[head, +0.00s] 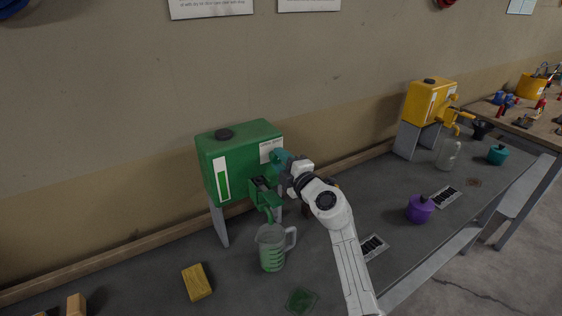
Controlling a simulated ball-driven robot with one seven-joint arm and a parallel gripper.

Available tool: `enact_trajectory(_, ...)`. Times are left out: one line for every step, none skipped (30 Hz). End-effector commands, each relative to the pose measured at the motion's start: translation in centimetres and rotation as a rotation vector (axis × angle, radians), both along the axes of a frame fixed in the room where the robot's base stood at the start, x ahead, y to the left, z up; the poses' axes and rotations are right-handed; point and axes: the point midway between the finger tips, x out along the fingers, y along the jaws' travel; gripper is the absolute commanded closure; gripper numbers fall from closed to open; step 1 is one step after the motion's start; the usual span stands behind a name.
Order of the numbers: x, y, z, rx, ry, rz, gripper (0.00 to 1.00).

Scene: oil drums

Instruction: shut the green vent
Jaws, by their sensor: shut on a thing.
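The green drum (230,165) stands on grey legs at the back of the bench, with a pale level strip on its front. My gripper (281,163) is at the drum's right front edge, shut on a small teal thing (277,155). My wrist partly hides it, and I cannot tell whether it touches the drum. The gripper is apart from the cap.
A yellow sponge-like block (197,282) lies left of the jug. A yellow drum (431,102) with a tap stands further right, with a clear jar (448,154) nearby. A purple pot (420,209) and a teal pot (497,154) stand on the right of the bench.

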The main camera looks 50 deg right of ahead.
Motion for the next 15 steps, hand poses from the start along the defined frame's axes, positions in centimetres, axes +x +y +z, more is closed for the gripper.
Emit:
enact_trajectory(-0.09,-0.12,-0.19,0.003,0.002,-0.003,0.96)
enact_trajectory(-0.09,-0.12,-0.19,0.003,0.002,-0.003,0.64)
enact_trajectory(-0.09,-0.12,-0.19,0.003,0.002,-0.003,0.6)
enact_trajectory(-0.09,-0.12,-0.19,0.003,0.002,-0.003,0.57)
enact_trajectory(-0.08,-0.1,-0.17,0.003,0.002,-0.003,0.54)
enact_trajectory(-0.07,-0.1,-0.15,0.003,0.002,-0.002,0.5)
enact_trajectory(-0.07,-0.08,-0.14,0.002,0.002,-0.002,0.47)
enact_trajectory(-0.05,-0.08,-0.12,0.002,0.002,-0.002,0.45)
enact_trajectory(-0.05,-0.06,-0.1,0.001,0.001,-0.002,0.41)
enact_trajectory(-0.05,-0.05,-0.09,0.001,0.001,-0.001,0.4)
enact_trajectory(-0.04,-0.06,-0.08,0.001,0.001,-0.001,0.4)
enact_trajectory(-0.03,-0.04,-0.08,0.0,0.001,-0.001,0.4)
enact_trajectory(-0.03,-0.04,-0.07,0.0,0.001,-0.001,0.4)
enact_trajectory(-0.03,-0.03,-0.07,0.0,0.001,-0.001,0.4)
enact_trajectory(-0.03,-0.02,-0.06,0.0,0.001,-0.001,0.4)
